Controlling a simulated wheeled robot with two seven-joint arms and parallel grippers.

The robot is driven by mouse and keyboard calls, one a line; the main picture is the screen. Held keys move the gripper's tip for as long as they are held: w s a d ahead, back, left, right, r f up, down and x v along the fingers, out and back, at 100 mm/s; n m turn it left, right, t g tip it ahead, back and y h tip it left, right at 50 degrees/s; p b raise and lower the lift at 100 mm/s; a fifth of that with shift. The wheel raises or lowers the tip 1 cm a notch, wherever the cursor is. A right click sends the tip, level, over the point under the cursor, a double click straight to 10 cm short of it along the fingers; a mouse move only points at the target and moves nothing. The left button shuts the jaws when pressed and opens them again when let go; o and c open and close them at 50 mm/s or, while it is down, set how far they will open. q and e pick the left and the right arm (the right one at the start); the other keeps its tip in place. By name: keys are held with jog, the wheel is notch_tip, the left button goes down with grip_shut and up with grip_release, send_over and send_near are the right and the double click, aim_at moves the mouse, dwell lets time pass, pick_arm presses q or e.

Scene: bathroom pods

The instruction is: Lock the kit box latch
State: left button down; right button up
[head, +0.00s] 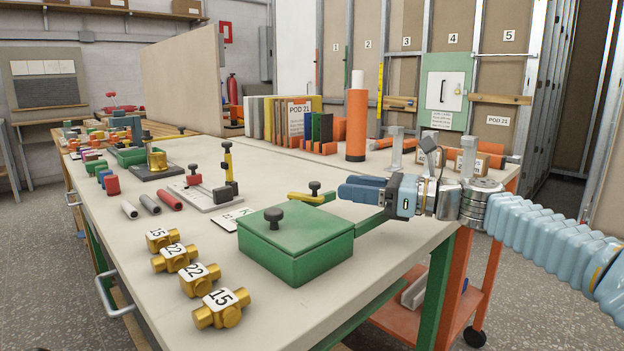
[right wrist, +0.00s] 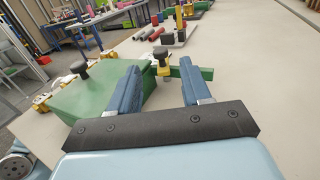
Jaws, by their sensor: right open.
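The green kit box (head: 296,243) sits on the bench with its lid down and a black knob (head: 273,217) on top. A yellow latch lever (head: 305,198) with a black knob (head: 314,187) is by its far side. A green bar (head: 368,223) extends right from the box. My right gripper (head: 352,188) is open and empty, above the bar and right of the latch knob. In the right wrist view, the latch knob (right wrist: 160,54) appears between the spread fingers (right wrist: 160,72), seemingly beyond their tips; contact is not visible. My left gripper is out of view.
Several brass fittings (head: 198,279) with number tags lie along the bench's left front edge. A gauge stand (head: 228,165) and short rods (head: 150,203) are behind the box. An orange cylinder (head: 356,125) stands at the back.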

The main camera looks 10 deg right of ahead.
aim_at(311, 185)
jog(key=p+x, duration=0.1)
jog(key=x, duration=0.6)
jog(key=shift+r, duration=0.15)
jog(key=shift+w+a, duration=0.4)
jog(key=shift+a, duration=0.25)
grip_shut()
jog(key=m+t+b, duration=0.1)
jog(key=t+h+b, duration=0.1)
jog(key=s+a+m+t+h+b, duration=0.1)
jog(key=b, duration=0.1)
jog(key=shift+f+m, duration=0.3)
jog(key=shift+f, duration=0.05)
jog(key=shift+s+r+m+t+h, duration=0.15)
jog(key=shift+m+t+h, duration=0.35)
jog(key=shift+t+h, duration=0.3)
